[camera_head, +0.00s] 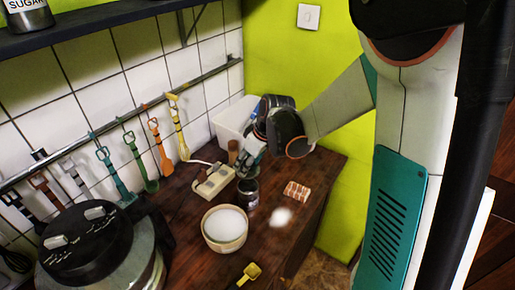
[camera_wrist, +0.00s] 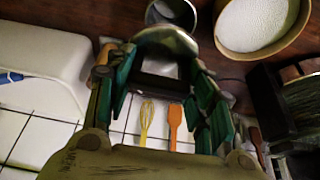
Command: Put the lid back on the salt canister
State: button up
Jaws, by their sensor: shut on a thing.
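The salt canister (camera_head: 249,194) is a small dark metal can standing on the wooden counter in the head view, just below my gripper (camera_head: 250,164). Its round metal rim (camera_wrist: 171,12) shows at the top of the wrist view, cut off by the frame edge. My gripper also shows in the wrist view (camera_wrist: 160,58), its green-edged fingers shut on a round, shiny metal lid (camera_wrist: 166,41). The lid is held close to the canister; whether they touch cannot be told. In the head view the lid is mostly hidden by the fingers.
A bowl of white grains (camera_head: 225,244) stands in front of the canister. A white heap (camera_head: 281,217), a small striped block (camera_head: 297,191) and a yellow scoop (camera_head: 250,272) lie nearby. Utensils hang along the tiled wall.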

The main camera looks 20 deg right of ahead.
aim_at(251, 173)
jog(key=shift+s+a+f, duration=0.1)
jog(key=shift+s+a, duration=0.1)
jog(key=shift+s, duration=0.05)
jog(key=shift+f+b, duration=2.3)
jog(key=shift+f, duration=0.9)
jog(key=shift+f+b, duration=0.15)
jog(key=shift+b, duration=0.5)
dwell(0.3)
jog(key=o, duration=1.1)
jog(key=shift+o, duration=0.3)
jog(key=o, duration=0.4)
